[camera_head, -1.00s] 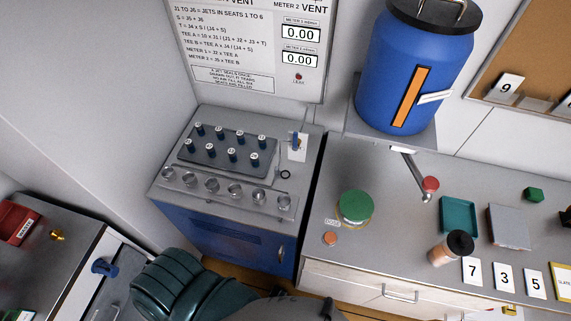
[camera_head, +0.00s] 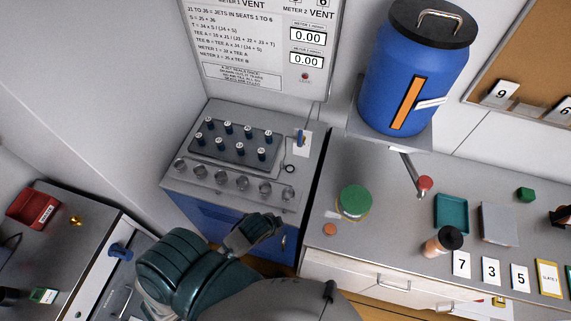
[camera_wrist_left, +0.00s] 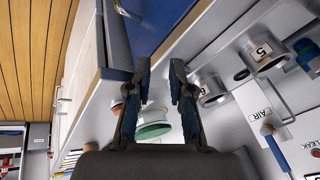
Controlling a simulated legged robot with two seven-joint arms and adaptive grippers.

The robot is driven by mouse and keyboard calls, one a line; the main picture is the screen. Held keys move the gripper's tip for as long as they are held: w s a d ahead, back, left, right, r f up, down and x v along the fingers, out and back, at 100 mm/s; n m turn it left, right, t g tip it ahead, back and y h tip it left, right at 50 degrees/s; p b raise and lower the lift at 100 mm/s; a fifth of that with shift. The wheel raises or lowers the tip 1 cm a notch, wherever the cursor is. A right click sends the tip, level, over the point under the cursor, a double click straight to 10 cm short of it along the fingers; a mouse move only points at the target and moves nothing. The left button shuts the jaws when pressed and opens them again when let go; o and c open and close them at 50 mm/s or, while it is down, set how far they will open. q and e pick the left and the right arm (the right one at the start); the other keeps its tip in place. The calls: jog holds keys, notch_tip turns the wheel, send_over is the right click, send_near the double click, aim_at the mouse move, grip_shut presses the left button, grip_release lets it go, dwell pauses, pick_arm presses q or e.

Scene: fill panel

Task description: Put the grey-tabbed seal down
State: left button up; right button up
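My left gripper (camera_head: 262,226) is in front of the blue-fronted bench with the seats, low near its front edge. In the left wrist view the two fingers (camera_wrist_left: 160,68) stand apart, with nothing seen between them. No grey tab can be made out in either view. A small dark ring (camera_head: 289,169) lies on the bench top (camera_head: 215,172), right of the raised block; I cannot tell whether it is the seal. My right gripper cannot be made out.
A row of round metal seats (camera_head: 241,183) runs along the bench front, below a block of several dark plugs (camera_head: 236,143). The right counter holds a green-lidded jar (camera_head: 354,201), a teal tray (camera_head: 451,213) and number cards (camera_head: 490,270). A blue tank (camera_head: 415,75) stands above.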

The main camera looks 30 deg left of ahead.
pick_arm(q)
jog(key=w+a+r+m+t, duration=0.2)
jog(key=w+r+m, duration=0.45)
jog(key=m, duration=0.65)
jog(key=m+t+y, duration=0.2)
jog(key=m, duration=1)
send_near(282, 162)
jog(key=x, duration=0.4)
jog(key=shift+w+f, duration=0.15)
jog(key=shift+w, duration=0.25)
jog(key=shift+x, duration=3.05)
jog(key=shift+s+a, duration=0.1)
jog(key=shift+s, duration=0.05)
grip_shut()
